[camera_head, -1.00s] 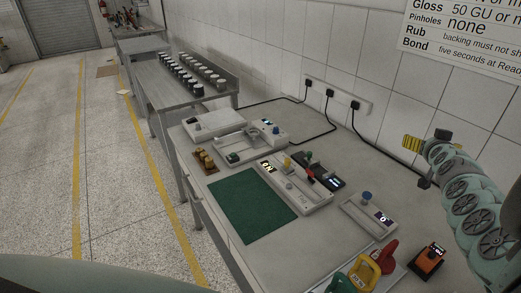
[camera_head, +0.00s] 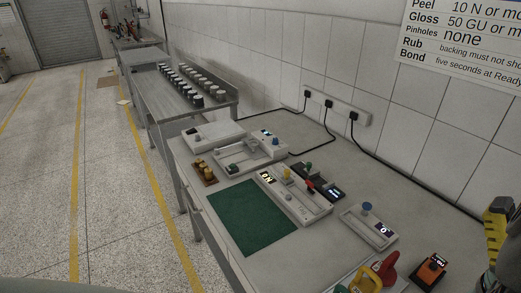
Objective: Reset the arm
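My arm shows only in part at the right edge of the head view. A yellow ribbed piece (camera_head: 495,222) and a dark part below it are cut off by the frame edge. I cannot make out my gripper's fingertips, so whether it is open or shut does not show. The visible part of my arm is beside the wall, right of the bench devices, and apart from them as far as I can see.
The bench (camera_head: 300,262) holds a green mat (camera_head: 252,217), a long white device (camera_head: 296,198), a blue-knobbed box (camera_head: 368,224), an orange device (camera_head: 429,267) and yellow and red handles (camera_head: 378,274). Cables run to a wall socket strip (camera_head: 336,107).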

